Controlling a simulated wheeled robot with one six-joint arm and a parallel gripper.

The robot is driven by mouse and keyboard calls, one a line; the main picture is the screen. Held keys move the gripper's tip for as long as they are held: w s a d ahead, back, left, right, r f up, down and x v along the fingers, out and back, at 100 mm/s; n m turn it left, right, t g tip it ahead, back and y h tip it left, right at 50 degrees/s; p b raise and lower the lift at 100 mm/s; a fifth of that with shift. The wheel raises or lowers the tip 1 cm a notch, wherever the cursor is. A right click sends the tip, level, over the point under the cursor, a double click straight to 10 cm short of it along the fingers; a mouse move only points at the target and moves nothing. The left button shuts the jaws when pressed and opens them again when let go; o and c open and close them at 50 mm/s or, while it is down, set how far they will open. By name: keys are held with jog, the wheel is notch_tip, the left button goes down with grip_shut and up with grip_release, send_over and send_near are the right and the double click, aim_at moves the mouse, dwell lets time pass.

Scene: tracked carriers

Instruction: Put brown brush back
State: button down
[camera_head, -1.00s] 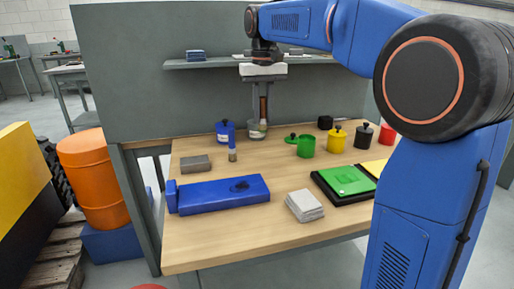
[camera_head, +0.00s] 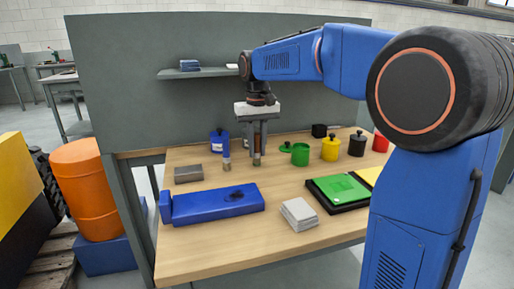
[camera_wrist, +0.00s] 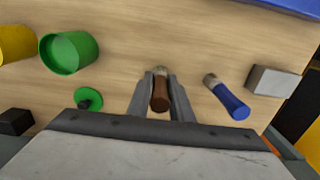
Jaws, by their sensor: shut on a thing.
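My gripper (camera_head: 257,160) points down over the back of the wooden table. It is shut on the brown brush (camera_wrist: 160,95), whose brown handle sits between the two grey fingers in the wrist view. Its pale metal end shows beyond the handle. In the head view the fingers hide most of the brush, and I cannot tell whether its lower end touches the table.
The open green pot (camera_head: 299,154) has its lid (camera_head: 285,147) beside it. Yellow (camera_head: 330,149), black (camera_head: 357,145), red and blue (camera_head: 219,144) pots stand nearby. A grey block (camera_head: 188,174) and a blue case (camera_head: 215,203) lie left. A shelf (camera_head: 200,73) is behind.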

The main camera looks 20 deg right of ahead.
jog(key=shift+f, duration=0.1)
jog(key=c, duration=1.6)
grip_release()
notch_tip(320, 180, up, 12)
jog(key=shift+r, duration=0.1)
